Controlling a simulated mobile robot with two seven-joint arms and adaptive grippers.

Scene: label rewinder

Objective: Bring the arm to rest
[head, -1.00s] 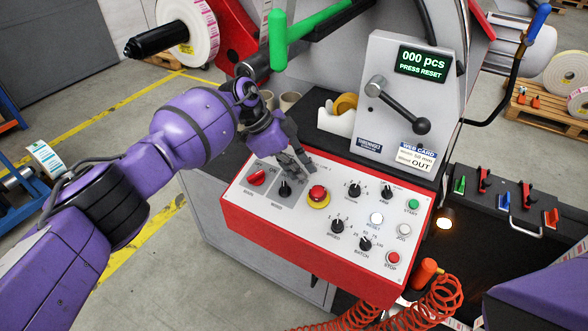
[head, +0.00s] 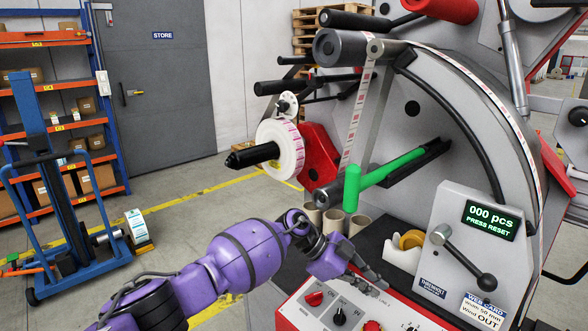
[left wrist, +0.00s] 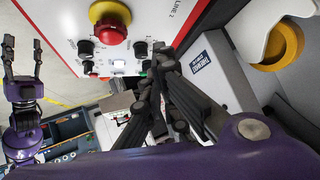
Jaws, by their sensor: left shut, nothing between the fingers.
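My left arm comes in from the lower left in the head view. Its gripper (head: 372,276) is shut and empty over the rear part of the red-edged control panel (head: 288,318), behind the dark selector knob and the red stop button (head: 372,326). In the left wrist view the dark fingers of this gripper (left wrist: 165,105) lie close together, in front of the panel face (left wrist: 160,18). My right gripper (left wrist: 22,75) shows at the left of that view, fingers apart and empty, clear of the panel. It is out of the head view.
The lever plate with display (head: 488,220) stands right of the left gripper. A tape dispenser (head: 402,250) and cardboard cores (head: 333,222) are close behind it. A green-handled bar (head: 385,172) and label roll (head: 283,150) are above. Floor at left is open up to a blue lift trolley (head: 60,200).

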